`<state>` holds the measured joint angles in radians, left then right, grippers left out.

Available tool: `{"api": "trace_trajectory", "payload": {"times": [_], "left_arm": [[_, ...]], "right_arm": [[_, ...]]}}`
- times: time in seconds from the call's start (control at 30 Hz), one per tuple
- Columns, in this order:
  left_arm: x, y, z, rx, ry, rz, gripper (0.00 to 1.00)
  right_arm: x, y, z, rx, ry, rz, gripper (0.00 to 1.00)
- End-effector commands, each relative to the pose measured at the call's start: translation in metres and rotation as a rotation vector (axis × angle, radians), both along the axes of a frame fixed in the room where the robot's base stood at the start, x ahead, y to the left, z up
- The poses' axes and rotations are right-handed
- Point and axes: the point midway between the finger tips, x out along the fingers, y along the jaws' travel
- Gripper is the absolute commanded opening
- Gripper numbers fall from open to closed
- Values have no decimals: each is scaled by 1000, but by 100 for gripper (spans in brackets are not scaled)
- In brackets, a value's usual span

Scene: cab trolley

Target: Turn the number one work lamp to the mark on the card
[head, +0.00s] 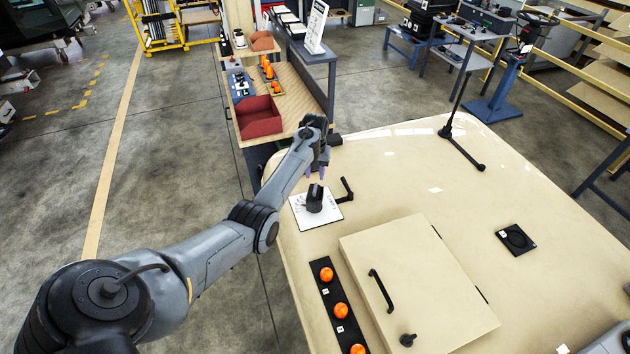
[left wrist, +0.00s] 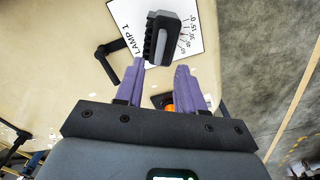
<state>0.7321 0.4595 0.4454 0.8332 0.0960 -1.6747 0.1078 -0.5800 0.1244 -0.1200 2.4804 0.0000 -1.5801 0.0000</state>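The number one work lamp (head: 314,199) is a black, finned block with a grey side, on a white card (head: 330,214) at the panel's far left corner. In the left wrist view the card (left wrist: 205,22) reads "LAMP 1" and has a printed angle scale with a small reddish mark. The lamp (left wrist: 168,38) stands just beyond my purple fingertips and covers part of the card. My left gripper (head: 316,170) is above the lamp; in the wrist view the gripper (left wrist: 160,72) is open, with nothing between its fingers.
A black L-shaped handle (head: 346,190) stands close right of the lamp. A raised hatch (head: 430,260) with a black pull handle and a black strip of orange buttons (head: 327,274) are nearer. A bench with a red bin (head: 258,117) is beyond. The panel's middle is mostly clear.

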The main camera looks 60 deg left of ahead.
Motion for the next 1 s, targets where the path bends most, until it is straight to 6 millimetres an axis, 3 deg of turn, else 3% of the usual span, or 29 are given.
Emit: {"api": "trace_trajectory", "payload": {"times": [0.2, 0.4, 0.87, 1.0], "left_arm": [[0, 1, 29, 2, -2, 1, 38], [0, 0, 40, 1, 0, 0, 38], [-1, 0, 40, 0, 3, 0, 38], [-14, 0, 24, 0, 40, 0, 38]], "right_arm": [[0, 1, -4, 5, 1, -4, 43], [0, 2, -5, 8, 0, -6, 43], [0, 1, -5, 5, 1, -4, 43], [0, 0, -3, 1, 0, -1, 43]]}}
